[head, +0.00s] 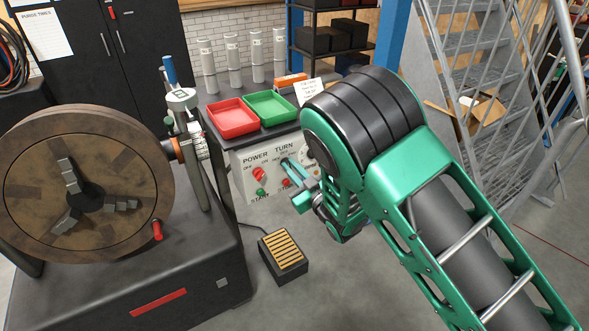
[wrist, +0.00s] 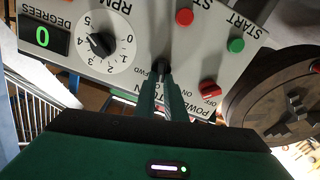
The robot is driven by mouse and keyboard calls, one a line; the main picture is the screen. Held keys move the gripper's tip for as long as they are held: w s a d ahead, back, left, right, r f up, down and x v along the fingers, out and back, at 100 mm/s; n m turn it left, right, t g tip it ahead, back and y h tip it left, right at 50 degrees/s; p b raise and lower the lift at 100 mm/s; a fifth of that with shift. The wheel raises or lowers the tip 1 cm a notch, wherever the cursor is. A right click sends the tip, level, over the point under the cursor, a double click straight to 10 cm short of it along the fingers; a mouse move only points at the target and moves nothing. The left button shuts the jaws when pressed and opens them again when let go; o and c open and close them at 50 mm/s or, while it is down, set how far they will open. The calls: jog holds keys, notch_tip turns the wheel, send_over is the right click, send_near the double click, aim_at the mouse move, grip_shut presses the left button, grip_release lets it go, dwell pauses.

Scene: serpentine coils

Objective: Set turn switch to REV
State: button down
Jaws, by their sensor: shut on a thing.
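The control panel (head: 240,180) with POWER and TURN labels faces me on the front of a bench. It appears upside down in the wrist view (wrist: 140,20). My gripper (head: 287,163) reaches the panel at the TURN label, and its fingers also show in the wrist view (wrist: 163,78). They are shut on the dark turn switch (wrist: 161,66), whose tip shows just past them. FWD lettering is visible beside the fingers. The fingers hide most of the switch, so I cannot tell its setting. The REV mark is not readable.
A red power knob (wrist: 209,89), red button (wrist: 184,17), green button (wrist: 236,45) and RPM dial (wrist: 100,45) surround the switch. The display (wrist: 43,38) reads 0. A large round chuck (head: 90,185) stands left. A foot pedal (head: 283,252) lies on the floor.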

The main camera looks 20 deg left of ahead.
jog(key=n, duration=0.4)
jog(key=shift+a+n, duration=0.15)
jog(key=shift+n, duration=0.25)
dwell(0.4)
jog(key=c, duration=1.8)
grip_release()
jog(key=shift+f, duration=0.1)
jog(key=shift+s, duration=0.15)
jog(key=v, duration=1)
jog(key=shift+s+d, duration=0.1)
jog(key=shift+d, duration=0.15)
